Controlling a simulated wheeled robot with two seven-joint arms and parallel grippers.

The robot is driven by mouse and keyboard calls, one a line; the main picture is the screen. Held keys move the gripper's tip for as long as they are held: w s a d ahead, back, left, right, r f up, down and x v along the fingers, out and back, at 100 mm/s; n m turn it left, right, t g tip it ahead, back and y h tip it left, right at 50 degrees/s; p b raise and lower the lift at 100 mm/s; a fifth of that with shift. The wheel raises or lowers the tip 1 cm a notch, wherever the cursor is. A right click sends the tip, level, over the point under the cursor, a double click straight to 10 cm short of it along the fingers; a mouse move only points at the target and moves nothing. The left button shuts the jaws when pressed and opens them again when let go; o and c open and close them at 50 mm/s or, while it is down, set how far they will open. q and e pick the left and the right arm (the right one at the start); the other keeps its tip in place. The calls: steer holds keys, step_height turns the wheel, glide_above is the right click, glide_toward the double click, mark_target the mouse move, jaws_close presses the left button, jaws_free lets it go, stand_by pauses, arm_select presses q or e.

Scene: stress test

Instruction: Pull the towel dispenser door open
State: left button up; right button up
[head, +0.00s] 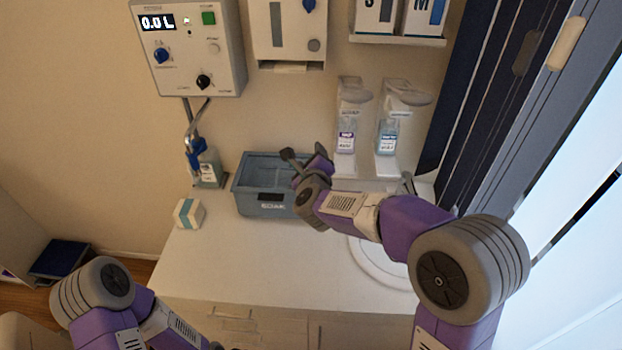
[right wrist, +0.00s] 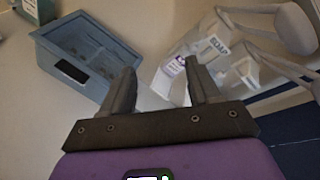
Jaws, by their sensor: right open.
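The towel dispenser (head: 285,32) is a pale box on the wall at the top of the head view, its upper part cut off. It has a narrow front window, a round grey knob and a slot at its bottom. Its door looks shut. My right gripper (head: 305,154) is below the dispenser, in front of the counter's back wall and over the rear of the blue-grey bin. In the right wrist view my right gripper (right wrist: 161,76) is open, with nothing between its fingers. The dispenser is not in that view. My left arm shows at the lower left; its gripper is out of view.
The blue-grey bin (head: 262,207) stands on the counter (head: 230,260). Two soap dispensers (head: 347,125) (head: 388,135) hang to the right, with a sink (head: 372,262) below. A control box (head: 190,48) is left of the towel dispenser. A shelf (head: 398,39) is right.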

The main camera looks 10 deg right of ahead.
step_height(320, 180, down, 6)
steer(key=n+g, duration=0.1)
steer(key=n, duration=0.2)
steer(key=shift+s+y, duration=0.35)
steer(key=shift+y, duration=0.05)
steer(key=shift+f, duration=0.15)
